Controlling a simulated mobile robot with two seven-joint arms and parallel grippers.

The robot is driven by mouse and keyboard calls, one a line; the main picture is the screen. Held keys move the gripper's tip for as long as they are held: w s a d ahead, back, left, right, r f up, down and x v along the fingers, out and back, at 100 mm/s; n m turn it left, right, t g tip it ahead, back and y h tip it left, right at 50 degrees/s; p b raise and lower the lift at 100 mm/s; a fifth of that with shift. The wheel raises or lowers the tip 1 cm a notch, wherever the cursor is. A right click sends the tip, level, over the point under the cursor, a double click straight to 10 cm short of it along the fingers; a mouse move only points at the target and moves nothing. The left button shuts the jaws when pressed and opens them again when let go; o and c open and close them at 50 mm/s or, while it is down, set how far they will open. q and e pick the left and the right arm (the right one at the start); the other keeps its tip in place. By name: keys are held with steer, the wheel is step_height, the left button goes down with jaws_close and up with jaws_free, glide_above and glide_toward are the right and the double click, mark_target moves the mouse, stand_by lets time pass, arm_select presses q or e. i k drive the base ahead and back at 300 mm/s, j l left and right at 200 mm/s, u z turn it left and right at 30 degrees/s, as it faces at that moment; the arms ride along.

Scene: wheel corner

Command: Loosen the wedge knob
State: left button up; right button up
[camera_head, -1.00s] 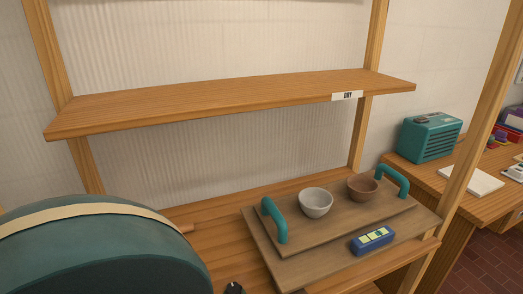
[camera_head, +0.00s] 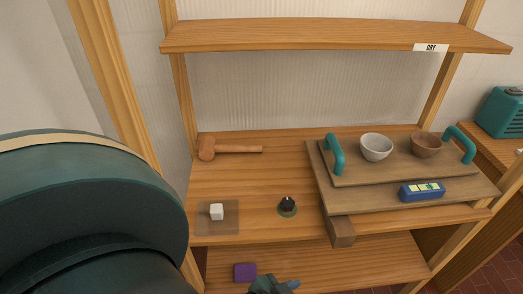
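A small black knob on a round green base (camera_head: 288,206) stands on the wooden shelf, left of the board. I take it for the wedge knob. Nothing touches it. A brown wooden block (camera_head: 341,232), maybe the wedge, sticks out from under the board's front left corner. The wide wooden board (camera_head: 460,196) lies on the shelf with a smaller teal-handled tray (camera_head: 350,179) on it. Neither gripper can be clearly made out. A dark shape with a blue-grey tip (camera_head: 272,286) is cut off at the bottom edge; I cannot tell what it is.
A mallet (camera_head: 208,149) lies at the back left. Two bowls (camera_head: 376,147) and a blue box (camera_head: 422,191) are at the right. A purple block (camera_head: 245,272) is on the lower shelf.

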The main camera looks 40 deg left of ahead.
mark_target(287, 204)
steer(key=u, duration=0.35)
steer(key=i+j+u, duration=0.1)
steer(key=u, duration=0.25)
steer(key=i+u, duration=0.1)
steer(key=u, duration=0.25)
